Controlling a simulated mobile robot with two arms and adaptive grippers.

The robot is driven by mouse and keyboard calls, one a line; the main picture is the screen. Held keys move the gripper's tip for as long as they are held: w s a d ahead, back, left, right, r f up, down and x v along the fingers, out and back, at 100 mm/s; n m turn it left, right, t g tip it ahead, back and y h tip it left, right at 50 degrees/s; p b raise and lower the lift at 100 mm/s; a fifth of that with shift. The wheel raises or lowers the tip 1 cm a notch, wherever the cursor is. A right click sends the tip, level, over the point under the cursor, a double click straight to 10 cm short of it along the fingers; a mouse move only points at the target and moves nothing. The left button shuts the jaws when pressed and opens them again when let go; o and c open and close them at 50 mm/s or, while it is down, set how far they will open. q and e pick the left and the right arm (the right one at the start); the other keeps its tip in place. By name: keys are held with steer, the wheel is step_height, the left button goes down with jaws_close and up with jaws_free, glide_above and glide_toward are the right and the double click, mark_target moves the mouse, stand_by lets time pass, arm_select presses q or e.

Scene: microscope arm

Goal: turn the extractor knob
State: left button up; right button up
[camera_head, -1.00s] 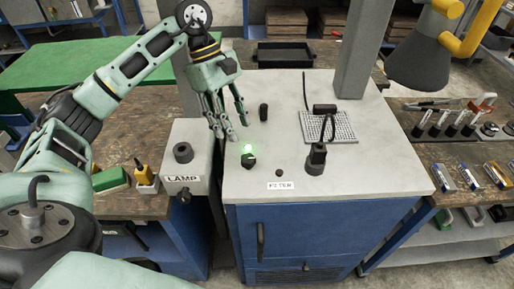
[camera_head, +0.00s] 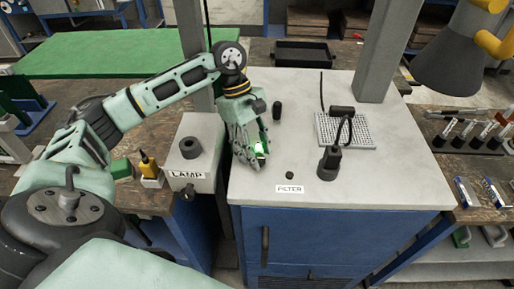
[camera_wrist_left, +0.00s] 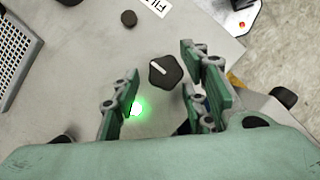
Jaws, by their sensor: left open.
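The black extractor knob (camera_wrist_left: 165,72) has a white pointer line and stands on the grey cabinet top. In the left wrist view it lies between the spread fingers of my left gripper (camera_wrist_left: 166,80), apart from them as far as I can see. A glowing green light (camera_wrist_left: 136,108) is beside the knob, close to a finger. In the head view my left gripper (camera_head: 251,160) is open and points down over the front left of the cabinet top (camera_head: 350,185). It hides the knob there, and the green light (camera_head: 260,149) shows between the fingers. My right gripper is out of view.
A small black button (camera_head: 289,175) sits behind the FILTER label (camera_head: 290,189). A black upright plug (camera_head: 328,163) and a perforated plate (camera_head: 360,134) are to the right. The LAMP box (camera_head: 187,160) stands left of the cabinet. A black stub (camera_head: 277,112) is behind the gripper.

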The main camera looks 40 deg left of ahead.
arm_select(q)
steer(key=shift+d+f, duration=0.1)
steer(key=shift+f, duration=0.15)
steer(key=shift+r, duration=0.15)
steer(key=c, duration=1)
